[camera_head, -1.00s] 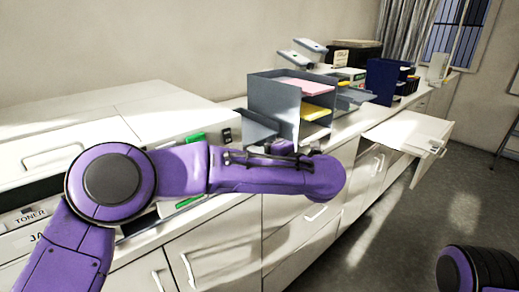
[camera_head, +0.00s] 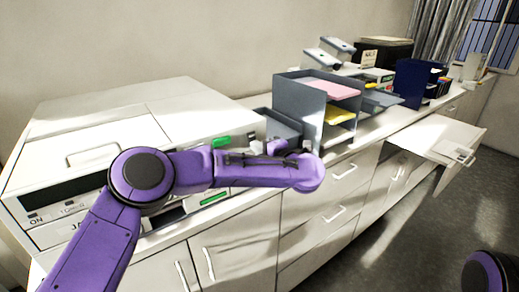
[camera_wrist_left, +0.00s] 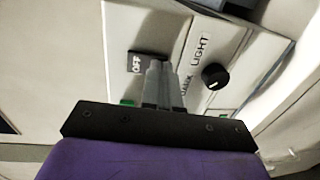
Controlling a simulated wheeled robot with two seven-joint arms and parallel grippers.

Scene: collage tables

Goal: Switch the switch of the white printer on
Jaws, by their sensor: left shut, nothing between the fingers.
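The white printer (camera_head: 128,121) stands at the left end of the counter, seen in the head view. The left wrist view shows its panel (camera_wrist_left: 120,25) close up, with a dark switch marked OFF (camera_wrist_left: 147,62), a LIGHT label and a round black knob (camera_wrist_left: 215,76). My left gripper (camera_wrist_left: 160,75) is shut and empty, its fingertips in front of the panel at the lower right edge of the switch. I cannot tell whether they touch it. In the head view my left arm covers part of the printer's front. My right gripper is out of frame.
A grey paper tray stand (camera_head: 318,110) with pink and yellow sheets stands right of the printer. Farther along the counter are a blue file holder (camera_head: 415,82) and other office things. A drawer (camera_head: 425,135) is pulled out at right. The floor at right is clear.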

